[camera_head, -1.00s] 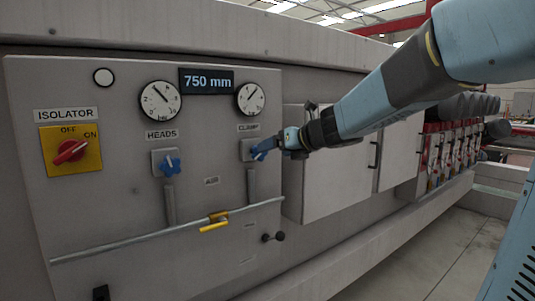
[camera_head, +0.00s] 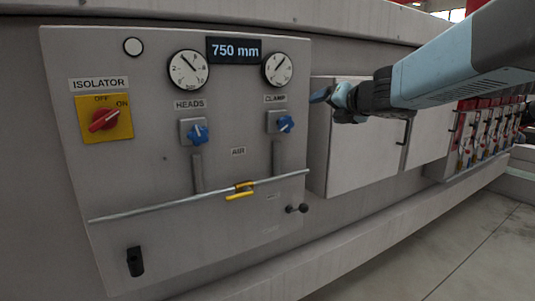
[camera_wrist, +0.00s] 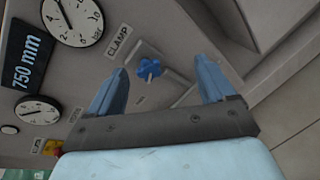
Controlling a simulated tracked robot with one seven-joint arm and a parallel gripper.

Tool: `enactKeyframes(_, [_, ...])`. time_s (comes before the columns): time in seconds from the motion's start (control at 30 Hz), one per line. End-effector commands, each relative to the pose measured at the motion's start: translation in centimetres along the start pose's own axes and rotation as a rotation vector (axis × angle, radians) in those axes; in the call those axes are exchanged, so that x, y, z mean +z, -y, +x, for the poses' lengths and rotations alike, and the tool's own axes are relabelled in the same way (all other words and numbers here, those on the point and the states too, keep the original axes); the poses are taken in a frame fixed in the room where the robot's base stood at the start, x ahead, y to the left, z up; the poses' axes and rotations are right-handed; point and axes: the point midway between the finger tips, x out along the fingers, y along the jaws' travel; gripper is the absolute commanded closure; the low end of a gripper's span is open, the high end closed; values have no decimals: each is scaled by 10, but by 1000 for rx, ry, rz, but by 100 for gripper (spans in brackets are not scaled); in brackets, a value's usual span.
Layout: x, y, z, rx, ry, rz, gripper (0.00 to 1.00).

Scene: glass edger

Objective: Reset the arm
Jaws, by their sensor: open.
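My gripper (camera_head: 325,103) is open and empty, in front of the cabinet doors to the right of the control panel. It is apart from the blue CLAMP knob (camera_head: 286,124), which is now fully in view. In the wrist view the two blue fingers of my gripper (camera_wrist: 160,85) are spread wide, and the CLAMP knob (camera_wrist: 150,69) shows beyond and between them, with nothing held. My arm reaches in from the upper right of the head view.
The grey panel (camera_head: 130,180) carries a blue HEADS knob (camera_head: 197,133), a red isolator switch (camera_head: 104,120), two gauges and a 750 mm display (camera_head: 234,50). A horizontal rod with a yellow lever (camera_head: 241,194) crosses below. Open floor (camera_head: 450,250) lies at lower right.

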Motion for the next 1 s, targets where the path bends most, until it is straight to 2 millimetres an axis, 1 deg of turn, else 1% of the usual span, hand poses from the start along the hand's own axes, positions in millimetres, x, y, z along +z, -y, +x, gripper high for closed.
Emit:
enactKeyframes(0.03, [7,7,-11,-42,57,133,17])
enactKeyframes(0.07, [10,12,-17,-69,91,218,17])
enactKeyframes(0.1, [13,20,-26,-103,133,333,17])
enactKeyframes(0.17, [15,33,-39,-152,195,506,17])
enactKeyframes(0.2, [14,42,-49,-185,234,621,17])
enactKeyframes(0.27, [10,55,-63,-234,290,795,17])
enactKeyframes(0.3, [5,63,-73,-265,326,912,17])
enactKeyframes(0.37, [-6,76,-88,-316,376,1086,17])
enactKeyframes(0.4, [-14,84,-98,-350,408,1203,17])
enactKeyframes(0.47, [-30,94,-113,-403,453,1377,17])
enactKeyframes(0.53, [-52,104,-130,-468,502,1577,17])
enactKeyframes(0.6, [-78,110,-147,-540,546,1774,17])
enactKeyframes(0.67, [-100,113,-160,-607,579,1933,17])
enactKeyframes(0.7, [-116,114,-168,-652,599,2032,17])
enactKeyframes(0.8, [-149,111,-186,-759,636,2238,17])
enactKeyframes(0.83, [-158,110,-190,-788,645,2287,17])
enactKeyframes(0.9, [-174,106,-198,-848,659,2379,17])
enactKeyframes(1.0, [-188,102,-205,-903,671,2458,17])
